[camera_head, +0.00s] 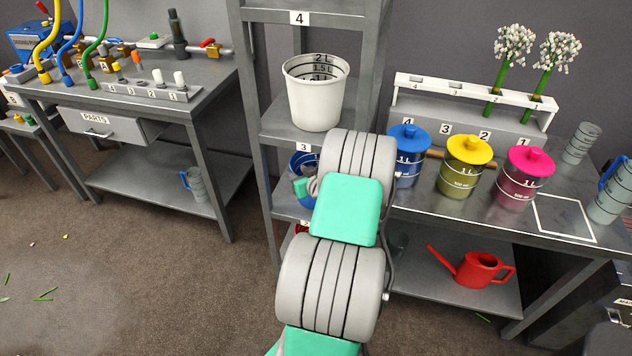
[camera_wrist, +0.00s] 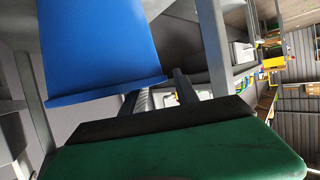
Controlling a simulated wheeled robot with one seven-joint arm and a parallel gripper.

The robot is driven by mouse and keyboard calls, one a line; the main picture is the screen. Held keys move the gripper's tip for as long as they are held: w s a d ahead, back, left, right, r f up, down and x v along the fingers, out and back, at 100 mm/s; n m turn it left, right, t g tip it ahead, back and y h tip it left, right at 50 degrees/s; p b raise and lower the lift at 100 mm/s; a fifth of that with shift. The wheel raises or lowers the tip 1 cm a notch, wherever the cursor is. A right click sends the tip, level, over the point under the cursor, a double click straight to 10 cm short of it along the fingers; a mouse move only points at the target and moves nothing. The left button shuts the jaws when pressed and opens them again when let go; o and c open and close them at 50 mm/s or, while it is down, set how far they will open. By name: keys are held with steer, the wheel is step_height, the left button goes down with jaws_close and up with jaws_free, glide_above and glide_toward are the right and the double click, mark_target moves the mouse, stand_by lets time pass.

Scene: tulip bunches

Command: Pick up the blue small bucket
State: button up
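The blue small bucket (camera_head: 297,161) stands on the middle shelf under the label 3 in the head view. My arm hides much of it. In the wrist view the bucket (camera_wrist: 100,45) is large and close at the upper left, with its rim edge turned toward my gripper. My gripper (camera_wrist: 165,92) shows two grey fingers apart, with a gap between them, beside the bucket's rim. I see no clear grip on the bucket. In the head view my gripper (camera_head: 311,186) is at the bucket's front right, mostly hidden by my arm.
A white bucket (camera_head: 314,95) stands on the shelf above. The grey shelf posts (camera_head: 266,180) stand close on the left. On the right, a table (camera_head: 470,212) holds blue, yellow and pink lidded pots. A red watering can (camera_head: 476,269) is below.

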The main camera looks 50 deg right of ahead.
steer(key=x, duration=0.2)
steer(key=shift+w+f, duration=0.1)
steer(key=shift+w, duration=0.15)
steer(key=shift+c, duration=0.5)
jaws_close()
stand_by(0.6)
